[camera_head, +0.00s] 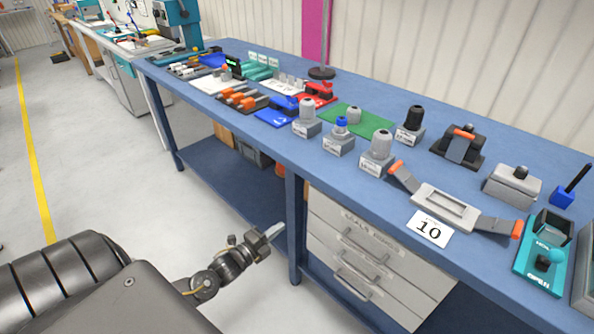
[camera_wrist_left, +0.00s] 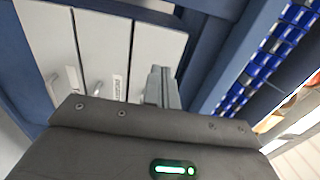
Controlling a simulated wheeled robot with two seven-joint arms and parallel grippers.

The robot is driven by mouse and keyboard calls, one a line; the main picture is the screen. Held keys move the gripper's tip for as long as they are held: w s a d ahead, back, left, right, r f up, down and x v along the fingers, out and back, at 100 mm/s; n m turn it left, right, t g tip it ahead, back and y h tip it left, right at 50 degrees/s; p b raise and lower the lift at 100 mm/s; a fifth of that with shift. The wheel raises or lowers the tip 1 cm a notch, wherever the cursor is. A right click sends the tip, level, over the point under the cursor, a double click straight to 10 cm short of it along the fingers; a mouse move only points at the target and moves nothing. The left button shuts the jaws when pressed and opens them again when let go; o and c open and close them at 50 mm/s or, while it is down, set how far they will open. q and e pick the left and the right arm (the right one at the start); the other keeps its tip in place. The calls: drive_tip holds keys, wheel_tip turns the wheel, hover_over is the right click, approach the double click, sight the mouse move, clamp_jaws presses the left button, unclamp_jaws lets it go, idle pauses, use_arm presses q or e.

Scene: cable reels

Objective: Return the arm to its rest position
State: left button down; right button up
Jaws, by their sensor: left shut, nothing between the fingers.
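My left gripper (camera_head: 273,231) is at the end of my dark grey left arm in the head view, low in front of the blue workbench (camera_head: 385,196) and left of its drawers. It is shut and empty, apart from the bench in the picture. In the left wrist view, the closed fingers (camera_wrist_left: 162,86) point toward the drawer fronts and a blue bench post. My right gripper is not in view.
A grey drawer unit (camera_head: 350,246) hangs under the bench, beside a blue leg (camera_head: 293,225). The bench top holds grey connector blocks (camera_head: 376,152), a handle with orange-tipped straps (camera_head: 445,208), a "10" label (camera_head: 430,229) and a teal switch box (camera_head: 545,258).

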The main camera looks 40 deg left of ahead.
use_arm(q)
drive_tip(key=s+a+f+n+g+y, duration=0.3)
drive_tip(key=s+f+n, duration=0.35)
drive_tip(key=f, duration=0.65)
drive_tip(key=s+a+f+n+g+y, duration=0.15)
drive_tip(key=s+f+n+g, duration=0.45)
drive_tip(key=f, duration=0.7)
drive_tip(key=s+d+f+n+g, duration=0.2)
drive_tip(key=s+f, duration=0.4)
drive_tip(key=s, duration=0.2)
drive_tip(key=s+d+f+n+g, duration=0.25)
drive_tip(key=s+f, duration=0.25)
drive_tip(key=s, duration=0.4)
drive_tip(key=s+d+f+g+h, duration=0.1)
drive_tip(key=s+d+f+g, duration=0.2)
drive_tip(key=s+d, duration=0.7)
drive_tip(key=shift+s+d+f+p, duration=0.15)
drive_tip(key=shift+s+f+p, duration=0.4)
drive_tip(key=shift+s, duration=0.35)
drive_tip(key=shift+h, duration=0.25)
